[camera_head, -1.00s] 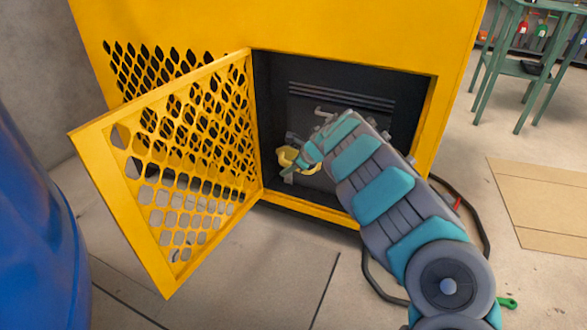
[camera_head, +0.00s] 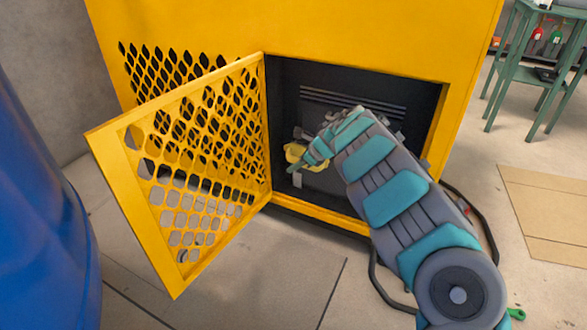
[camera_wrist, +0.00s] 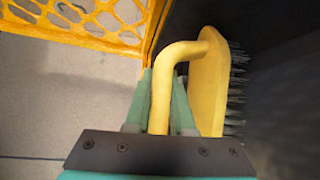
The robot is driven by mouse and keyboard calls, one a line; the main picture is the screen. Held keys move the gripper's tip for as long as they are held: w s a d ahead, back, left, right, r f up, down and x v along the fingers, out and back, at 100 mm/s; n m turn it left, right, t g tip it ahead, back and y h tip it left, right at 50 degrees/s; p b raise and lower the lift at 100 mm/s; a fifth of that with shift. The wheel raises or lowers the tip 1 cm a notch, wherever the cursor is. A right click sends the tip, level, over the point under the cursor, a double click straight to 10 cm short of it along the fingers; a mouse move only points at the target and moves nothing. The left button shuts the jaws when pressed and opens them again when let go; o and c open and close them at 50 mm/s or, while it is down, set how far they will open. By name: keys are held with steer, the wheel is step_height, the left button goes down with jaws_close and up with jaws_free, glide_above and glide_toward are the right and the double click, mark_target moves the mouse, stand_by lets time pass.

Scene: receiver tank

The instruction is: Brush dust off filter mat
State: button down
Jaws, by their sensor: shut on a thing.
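My gripper (camera_wrist: 161,100) is shut on the handle of a yellow brush (camera_wrist: 212,85) in the wrist view. The brush's dark bristles face right, toward a dark surface; I cannot tell whether they touch it. In the head view the yellow brush (camera_head: 295,152) is at the left side of the dark opening in the yellow cabinet, with my gripper (camera_head: 304,163) beside it, partly hidden by my arm. The filter mat cannot be made out clearly; a dark slatted panel (camera_head: 345,98) shows at the back of the opening.
The yellow mesh door (camera_head: 178,285) stands open to the left of the opening. The cabinet's lower sill (camera_head: 315,212) is below my arm. A blue rounded body (camera_head: 45,220) is at far left.

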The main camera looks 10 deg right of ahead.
steer(key=s+d+b, duration=0.2)
steer(key=s+d, duration=0.3)
steer(key=d, duration=0.2)
steer(key=shift+s+d+b, duration=0.3)
steer(key=shift+s, duration=0.1)
stand_by(0.6)
